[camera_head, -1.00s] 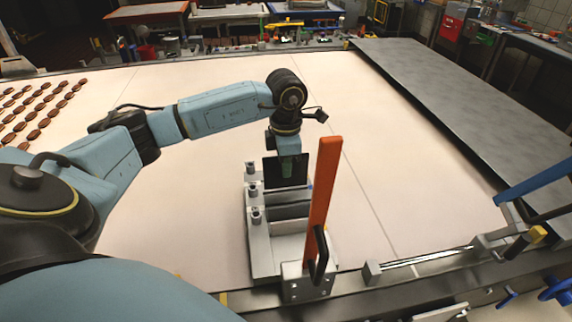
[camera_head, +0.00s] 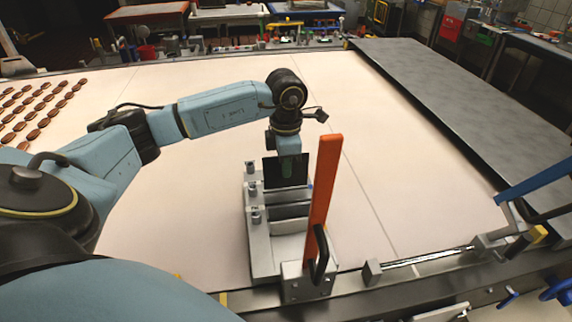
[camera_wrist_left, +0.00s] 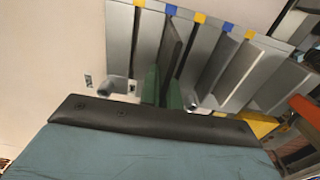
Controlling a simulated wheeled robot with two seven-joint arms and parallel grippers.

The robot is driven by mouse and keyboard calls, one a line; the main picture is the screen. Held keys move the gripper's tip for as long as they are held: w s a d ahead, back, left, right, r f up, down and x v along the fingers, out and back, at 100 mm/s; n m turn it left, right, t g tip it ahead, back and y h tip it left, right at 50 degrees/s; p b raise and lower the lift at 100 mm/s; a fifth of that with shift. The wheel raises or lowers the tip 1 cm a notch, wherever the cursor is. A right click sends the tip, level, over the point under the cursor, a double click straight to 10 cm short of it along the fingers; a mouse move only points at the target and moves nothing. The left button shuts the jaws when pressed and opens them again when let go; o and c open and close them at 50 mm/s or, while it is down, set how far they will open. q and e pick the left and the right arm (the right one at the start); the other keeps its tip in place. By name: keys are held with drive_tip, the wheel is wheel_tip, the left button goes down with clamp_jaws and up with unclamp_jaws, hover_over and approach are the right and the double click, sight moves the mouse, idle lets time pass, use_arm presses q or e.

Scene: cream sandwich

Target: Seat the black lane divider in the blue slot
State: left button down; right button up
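The black lane divider (camera_head: 272,170) stands upright at the far end of a metal rack (camera_head: 258,240) in the head view. A second blue mark (camera_wrist_left: 228,27) is further right. The divider's lower edge is hidden, so its depth in a slot cannot be told.
Yellow marks (camera_wrist_left: 200,17) alternate with the blue ones. A tall orange lever (camera_head: 324,190) rises close to the rack's right side. Rows of brown biscuits (camera_head: 40,115) lie at left on the pale belt. A grey metal panel (camera_head: 460,110) lies at right.

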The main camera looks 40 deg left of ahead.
sight(286, 187)
use_arm(q)
drive_tip(key=shift+f+b, duration=2.05)
drive_tip(key=shift+f, duration=0.7)
drive_tip(key=shift+r, duration=0.15)
drive_tip(key=shift+r+p, duration=1.85)
drive_tip(key=shift+r, duration=0.6)
drive_tip(key=shift+f+b, duration=2.05)
drive_tip(key=shift+f, duration=0.5)
drive_tip(key=c, duration=1.5)
unclamp_jaws()
drive_tip(key=shift+c, duration=0.2)
